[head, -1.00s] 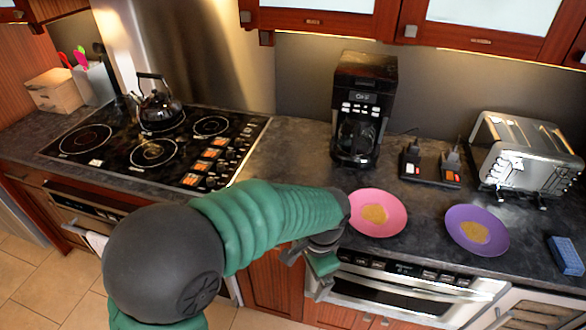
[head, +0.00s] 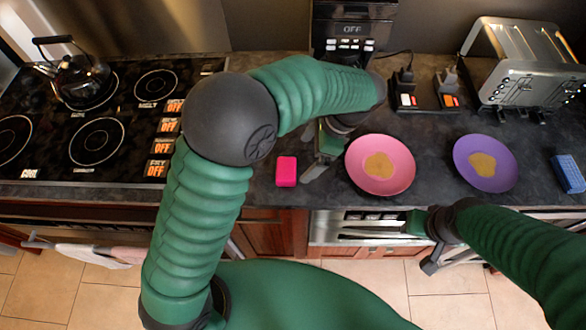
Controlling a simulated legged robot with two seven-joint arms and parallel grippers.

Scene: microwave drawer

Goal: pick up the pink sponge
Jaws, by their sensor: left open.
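The pink sponge (head: 286,171) lies on the dark counter near its front edge, just left of my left gripper. My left gripper (head: 317,164) is open, with its fingers pointing down beside the sponge's right side. A small gap shows between the sponge and the nearer finger. Nothing shows between the fingers, though the wrist partly hides them. My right gripper (head: 421,236) is low in front of the counter edge, by the drawer front. Its fingers are too unclear to tell open from shut.
A pink plate (head: 353,174) is close on the right of my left gripper. A purple plate (head: 485,181), a blue sponge (head: 569,173) and a toaster (head: 526,62) are further right. The stove (head: 60,150) is left. A coffee maker (head: 352,27) stands behind my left arm.

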